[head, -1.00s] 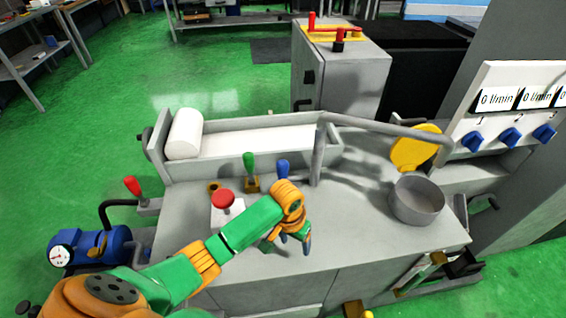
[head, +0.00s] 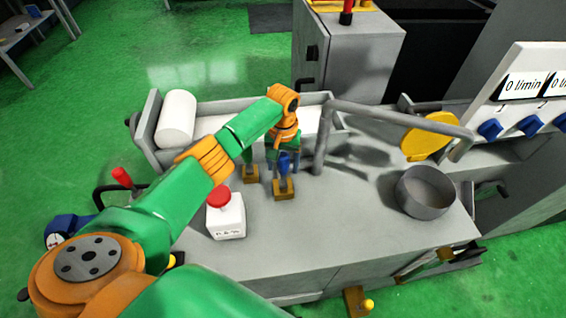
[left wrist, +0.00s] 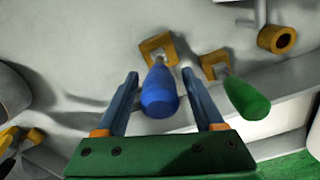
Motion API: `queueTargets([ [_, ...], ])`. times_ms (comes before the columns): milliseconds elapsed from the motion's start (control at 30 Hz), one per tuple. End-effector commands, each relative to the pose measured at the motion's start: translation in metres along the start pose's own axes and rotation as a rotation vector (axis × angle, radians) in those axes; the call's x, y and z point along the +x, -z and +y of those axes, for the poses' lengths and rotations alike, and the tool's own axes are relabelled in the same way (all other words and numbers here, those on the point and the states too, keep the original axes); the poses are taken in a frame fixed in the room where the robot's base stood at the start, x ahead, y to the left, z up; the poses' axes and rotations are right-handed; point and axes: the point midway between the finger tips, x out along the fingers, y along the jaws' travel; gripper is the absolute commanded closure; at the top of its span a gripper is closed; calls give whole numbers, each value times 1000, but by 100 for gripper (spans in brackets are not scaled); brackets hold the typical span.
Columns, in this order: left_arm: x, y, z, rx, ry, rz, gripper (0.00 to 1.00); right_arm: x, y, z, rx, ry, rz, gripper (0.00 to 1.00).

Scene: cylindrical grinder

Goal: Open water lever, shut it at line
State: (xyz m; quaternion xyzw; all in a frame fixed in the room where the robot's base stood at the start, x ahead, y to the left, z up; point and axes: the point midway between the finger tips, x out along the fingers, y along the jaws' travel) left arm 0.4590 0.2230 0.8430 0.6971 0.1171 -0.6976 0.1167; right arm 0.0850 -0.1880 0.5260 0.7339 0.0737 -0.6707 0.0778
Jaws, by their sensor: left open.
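The blue lever (head: 284,163) stands upright on a brown base on the grey cabinet top. My left gripper (head: 284,158) is over it, open. In the left wrist view the blue lever (left wrist: 160,92) lies between the two spread fingers (left wrist: 160,75), with visible gaps on both sides. A grey pot (head: 425,193) stands at the right near the end of the bent pipe (head: 400,120). I cannot make out a line or water in it.
A white bottle with a red cap (head: 226,220) stands in front of the levers. A trough with a white roll (head: 176,118) runs behind. A yellow disc (head: 428,138) is behind the pot. A panel with blue knobs (head: 490,129) shows 0 l/min.

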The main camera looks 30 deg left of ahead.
Motion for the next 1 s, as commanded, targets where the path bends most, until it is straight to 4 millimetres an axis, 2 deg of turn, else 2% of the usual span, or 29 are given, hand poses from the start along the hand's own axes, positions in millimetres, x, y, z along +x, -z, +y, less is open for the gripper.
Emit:
queueTargets([
  [167, 1, 0, 0, 0, 0, 0, 31, 0, 0, 0, 0, 0, 0, 36],
  [200, 1, 0, 0, 0, 0, 0, 33, 0, 0, 0, 0, 0, 0, 36],
  [400, 1, 0, 0, 0, 0, 0, 87, 0, 0, 0, 0, 0, 0, 36],
  [467, 1, 0, 0, 0, 0, 0, 100, 0, 0, 0, 0, 0, 0, 36],
  [1000, 0, 0, 0, 0, 1, 1, 100, 0, 0, 1, 0, -1, 1, 36],
])
